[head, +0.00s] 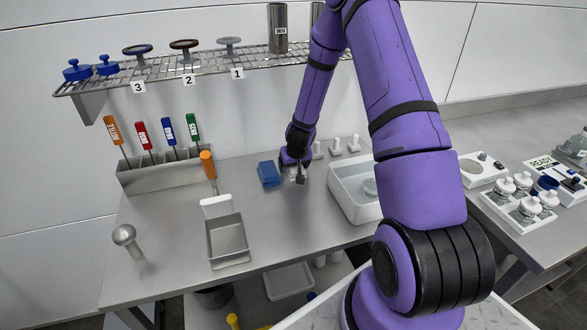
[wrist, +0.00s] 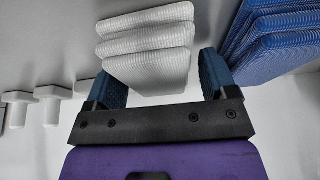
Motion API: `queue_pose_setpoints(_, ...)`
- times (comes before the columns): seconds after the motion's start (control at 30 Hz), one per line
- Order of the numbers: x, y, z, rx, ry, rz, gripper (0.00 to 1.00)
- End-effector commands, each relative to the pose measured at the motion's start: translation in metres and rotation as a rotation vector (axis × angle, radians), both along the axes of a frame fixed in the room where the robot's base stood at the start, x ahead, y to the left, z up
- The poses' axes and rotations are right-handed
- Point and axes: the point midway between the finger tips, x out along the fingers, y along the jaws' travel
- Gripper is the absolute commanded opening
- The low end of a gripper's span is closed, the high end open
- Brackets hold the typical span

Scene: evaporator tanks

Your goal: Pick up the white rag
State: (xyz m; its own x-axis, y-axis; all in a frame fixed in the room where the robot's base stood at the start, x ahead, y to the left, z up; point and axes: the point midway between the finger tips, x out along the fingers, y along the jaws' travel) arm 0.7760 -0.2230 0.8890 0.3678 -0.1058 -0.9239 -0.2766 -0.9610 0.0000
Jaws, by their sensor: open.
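The white rag (wrist: 147,45) is a folded, layered white stack that shows in the wrist view between the fingers of my gripper (wrist: 163,78). The two blue finger pads stand apart, one on each side of the rag, with a visible gap at least on the right. In the head view my gripper (head: 297,176) is low over the counter, just right of the blue rag (head: 269,174). There the white rag is mostly hidden by my gripper. The blue rag, also folded in layers, shows in the wrist view (wrist: 280,40), close to the right finger.
A white basin (head: 345,196) stands close on the right. Small white pegs (head: 336,147) line the wall behind. A metal tray (head: 228,240) and a tool rack (head: 165,175) are to the left. A wire shelf (head: 190,65) hangs above. The counter in front is clear.

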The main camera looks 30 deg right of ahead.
Motion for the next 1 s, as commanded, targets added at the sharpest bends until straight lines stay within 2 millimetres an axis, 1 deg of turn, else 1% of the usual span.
queue_pose_setpoints(0.2, 0.000, 0.000, -0.001, 0.000, 0.001, 0.000, 0.79)
queue_pose_setpoints(0.23, 0.000, 0.000, -0.001, 0.000, 0.000, 0.000, 0.74)
queue_pose_setpoints(0.27, 0.000, 0.000, -0.001, 0.000, 0.000, 0.000, 0.67)
queue_pose_setpoints(0.3, 0.000, 0.000, -0.001, 0.000, 0.000, 0.000, 0.58)
queue_pose_setpoints(0.37, 0.000, 0.000, -0.001, 0.000, 0.000, 0.000, 0.44)
queue_pose_setpoints(0.4, 0.000, 0.000, -0.001, 0.000, 0.000, 0.000, 0.41)
queue_pose_setpoints(0.77, 0.000, 0.000, 0.002, -0.001, -0.001, 0.001, 0.41)
queue_pose_setpoints(1.0, 0.000, 0.000, 0.019, -0.002, -0.001, 0.001, 0.41)
